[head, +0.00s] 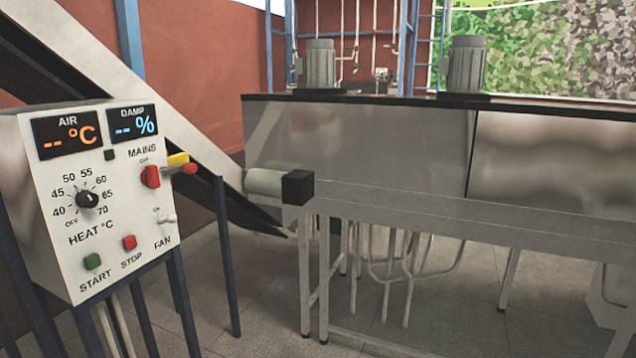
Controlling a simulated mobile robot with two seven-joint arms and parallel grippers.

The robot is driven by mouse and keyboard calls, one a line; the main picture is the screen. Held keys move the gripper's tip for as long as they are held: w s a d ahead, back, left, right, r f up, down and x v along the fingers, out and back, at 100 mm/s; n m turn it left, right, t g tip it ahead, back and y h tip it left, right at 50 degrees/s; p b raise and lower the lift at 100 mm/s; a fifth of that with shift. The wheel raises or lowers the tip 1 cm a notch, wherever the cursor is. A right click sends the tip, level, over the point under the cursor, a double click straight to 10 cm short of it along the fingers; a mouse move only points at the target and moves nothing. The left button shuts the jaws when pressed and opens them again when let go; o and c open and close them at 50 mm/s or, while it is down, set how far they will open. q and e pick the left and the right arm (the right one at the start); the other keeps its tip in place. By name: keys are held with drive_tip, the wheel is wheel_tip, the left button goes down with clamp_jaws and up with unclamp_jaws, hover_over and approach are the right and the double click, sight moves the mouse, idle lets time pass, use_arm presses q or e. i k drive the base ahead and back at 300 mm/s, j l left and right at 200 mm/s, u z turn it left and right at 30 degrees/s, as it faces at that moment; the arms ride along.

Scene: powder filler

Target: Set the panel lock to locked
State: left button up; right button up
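A white control panel (120,225) stands at the left, its front facing me at an angle. Beside the MAINS label is a red switch (150,176), with OFF printed above it. A yellow piece (178,159) and a red lever-like part (190,168) stick out at the panel's right edge, next to that switch. No part is labelled as a lock, and I cannot tell which of these is the panel lock or how it is set. Neither of my grippers is in view.
The panel also carries a black HEAT knob (88,199), a green START button (92,261), a red STOP button (129,242) and a white FAN switch (166,217). A large metal machine (360,150) fills the right. Blue posts (227,255) stand near the panel.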

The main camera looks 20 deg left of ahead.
sight(189, 168)
drive_tip(key=u, duration=1.4)
